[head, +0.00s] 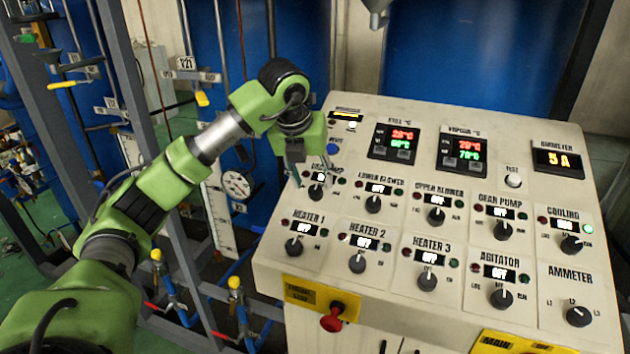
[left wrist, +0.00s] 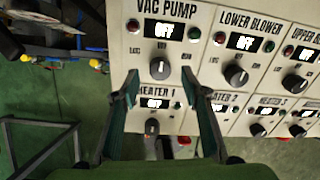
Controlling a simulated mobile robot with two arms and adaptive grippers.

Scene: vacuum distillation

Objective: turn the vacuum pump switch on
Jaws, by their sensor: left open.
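The vacuum pump switch is a dark round knob (left wrist: 160,67) below the VAC PUMP label in the left wrist view. The display (left wrist: 163,30) above it reads OFF. In the head view the knob (head: 316,192) is at the upper left of the panel, its label partly hidden by my left gripper (head: 295,172). In the left wrist view my left gripper (left wrist: 160,79) is open and empty, its fingertips appearing on either side of the knob, pointing toward it. I cannot tell how far they are from the panel. My right gripper is not in view.
The sloping control panel (head: 405,200) carries several similar knobs, including lower blower (head: 373,204) and heater 1 (head: 294,247). A red emergency stop button (head: 332,320) sticks out at the front. Pipes and a metal frame (head: 120,110) stand to the left.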

